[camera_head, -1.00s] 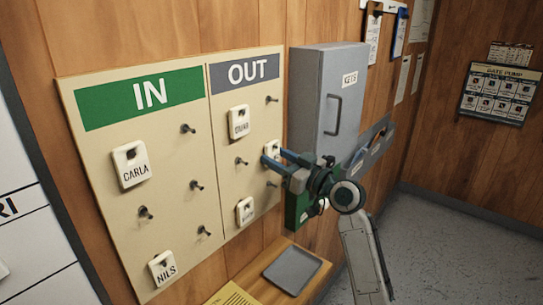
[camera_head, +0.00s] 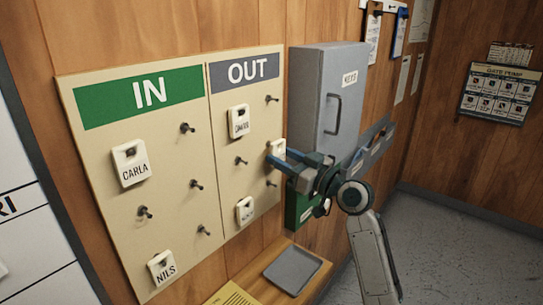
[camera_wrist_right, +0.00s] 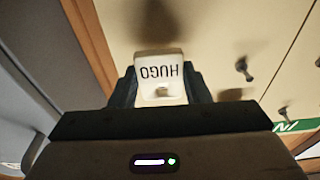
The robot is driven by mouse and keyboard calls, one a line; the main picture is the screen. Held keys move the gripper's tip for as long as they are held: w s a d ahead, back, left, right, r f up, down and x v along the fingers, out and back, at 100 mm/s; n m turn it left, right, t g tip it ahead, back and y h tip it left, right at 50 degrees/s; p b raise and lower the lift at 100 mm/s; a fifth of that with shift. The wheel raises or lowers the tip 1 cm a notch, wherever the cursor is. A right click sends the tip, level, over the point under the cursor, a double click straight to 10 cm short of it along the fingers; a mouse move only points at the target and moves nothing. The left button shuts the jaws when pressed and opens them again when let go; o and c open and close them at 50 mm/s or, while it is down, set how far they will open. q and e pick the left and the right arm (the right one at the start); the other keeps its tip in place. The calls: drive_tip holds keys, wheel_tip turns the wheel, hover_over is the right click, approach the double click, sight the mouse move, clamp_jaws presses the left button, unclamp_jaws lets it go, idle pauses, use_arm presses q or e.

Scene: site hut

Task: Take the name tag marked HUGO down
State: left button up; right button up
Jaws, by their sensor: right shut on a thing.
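The white name tag marked HUGO (camera_wrist_right: 160,70) is held between the two fingers of my right gripper (camera_wrist_right: 160,88), and its lettering reads upside down in the right wrist view. In the head view the tag (camera_head: 277,147) shows at the right edge of the OUT half of the board, partly hidden by my right gripper (camera_head: 276,157). The gripper is shut on the tag's sides. A shadow falls on the board near it; I cannot tell whether the tag is clear of its peg. My left gripper is not in view.
The IN/OUT board (camera_head: 100,165) carries other tags, CARLA (camera_head: 133,170) and NILS (camera_head: 163,271) among them, and several bare pegs. A grey key cabinet (camera_head: 312,90) stands out beside the board. A grey tray (camera_head: 292,269) lies on the wooden shelf below.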

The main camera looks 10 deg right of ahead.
drive_tip(key=shift+r+b+v, duration=0.2)
drive_tip(key=shift+v, duration=1.15)
drive_tip(key=shift+r+b+v, duration=0.2)
drive_tip(key=shift+v, duration=1.15)
